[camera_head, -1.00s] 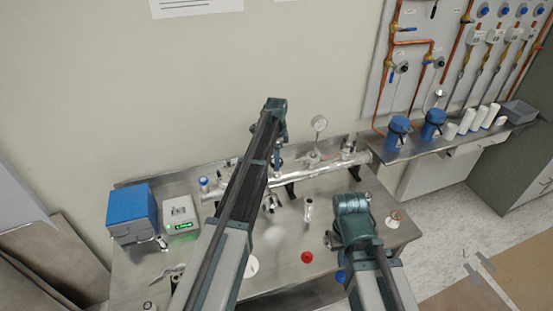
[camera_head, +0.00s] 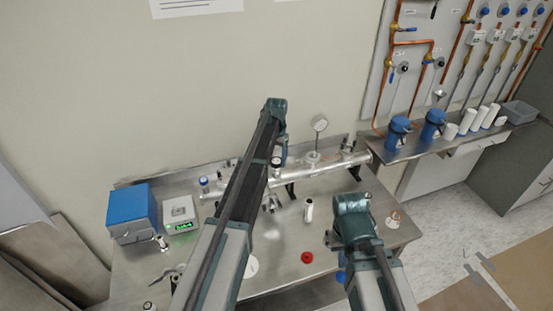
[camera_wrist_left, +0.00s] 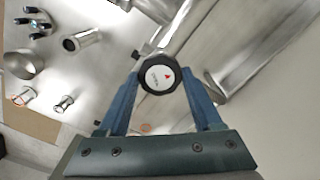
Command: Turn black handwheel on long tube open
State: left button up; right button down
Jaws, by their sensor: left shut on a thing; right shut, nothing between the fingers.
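The long silver tube (camera_head: 325,167) lies across the steel bench on black supports. The black handwheel (camera_wrist_left: 159,74), with a white face and a red mark, shows in the left wrist view. My left gripper (camera_wrist_left: 160,88) has one blue finger on each side of it and is shut on its rim. In the head view my left gripper (camera_head: 277,161) is over the tube, partly hidden by my own arm. My right gripper (camera_head: 342,272) hangs low over the bench's front right, mostly hidden behind my arm; it is shut and empty.
A pressure gauge (camera_head: 319,123) rises from the tube to the right of my left gripper. A small metal cylinder (camera_head: 308,210) and a red disc (camera_head: 306,258) are on the bench. A blue box (camera_head: 134,211) and a display unit (camera_head: 179,212) stand at the left.

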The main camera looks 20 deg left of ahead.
pick_arm(q)
jog(key=n, duration=1.2)
jog(key=shift+n, duration=0.4)
jog(key=n, duration=0.6)
jog(key=shift+a, duration=0.1)
jog(key=n, duration=0.6)
jog(key=shift+n, duration=0.4)
jog(key=o, duration=1.4)
jog(key=shift+r, duration=0.1)
